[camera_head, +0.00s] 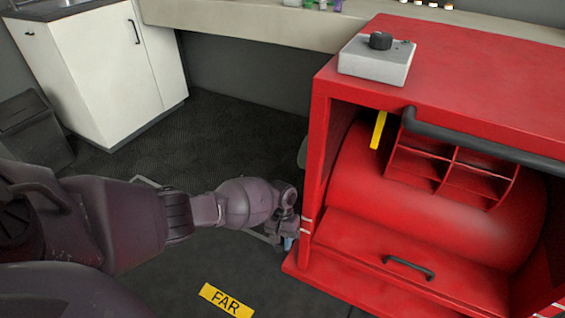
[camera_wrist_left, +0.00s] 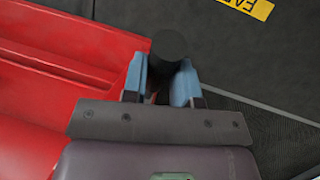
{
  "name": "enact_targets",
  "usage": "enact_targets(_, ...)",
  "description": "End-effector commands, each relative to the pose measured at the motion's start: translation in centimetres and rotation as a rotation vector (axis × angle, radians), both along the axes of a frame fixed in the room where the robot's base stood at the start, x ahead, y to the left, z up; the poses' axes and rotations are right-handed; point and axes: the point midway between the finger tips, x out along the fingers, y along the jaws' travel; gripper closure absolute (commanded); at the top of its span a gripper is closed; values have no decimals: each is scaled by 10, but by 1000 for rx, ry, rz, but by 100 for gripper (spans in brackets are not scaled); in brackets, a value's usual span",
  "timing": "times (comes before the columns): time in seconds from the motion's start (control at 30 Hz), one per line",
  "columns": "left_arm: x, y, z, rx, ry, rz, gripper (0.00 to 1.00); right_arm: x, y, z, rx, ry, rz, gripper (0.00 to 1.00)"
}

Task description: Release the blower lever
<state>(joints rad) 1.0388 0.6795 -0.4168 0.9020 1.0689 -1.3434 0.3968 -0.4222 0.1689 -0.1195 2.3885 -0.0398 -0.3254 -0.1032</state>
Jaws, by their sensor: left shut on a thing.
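The red blower machine (camera_head: 390,240) stands at the right, with a drum inside its open front. My left gripper (camera_head: 287,241) is low at the machine's left front edge. In the left wrist view, the blue fingers of my left gripper (camera_wrist_left: 164,76) are closed around a dark round-ended piece, which looks like the blower lever (camera_wrist_left: 168,44), beside the red housing. In the head view the gripper and the machine's edge hide the lever. The lever's shaft and angle cannot be made out. My right gripper is not in view.
A grey box with a black knob (camera_head: 374,60) sits on the machine's top. A black bar (camera_head: 480,142) crosses its upper front, and a drawer handle (camera_head: 409,267) is below. A yellow FAR label (camera_head: 226,300) lies on the dark floor. A white cabinet (camera_head: 100,70) stands back left.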

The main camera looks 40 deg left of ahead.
Motion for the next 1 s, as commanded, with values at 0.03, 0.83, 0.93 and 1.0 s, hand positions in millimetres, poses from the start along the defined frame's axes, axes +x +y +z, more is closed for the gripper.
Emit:
enact_targets(0.03,1,-1,2,-2,-1,1,100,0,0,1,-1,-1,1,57)
enact_targets(0.83,16,11,49,1,-13,2,47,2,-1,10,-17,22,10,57)
enact_targets(0.93,21,16,67,1,-13,2,47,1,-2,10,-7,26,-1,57)
enact_targets(1.0,23,19,77,0,-13,2,47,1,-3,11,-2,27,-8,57)
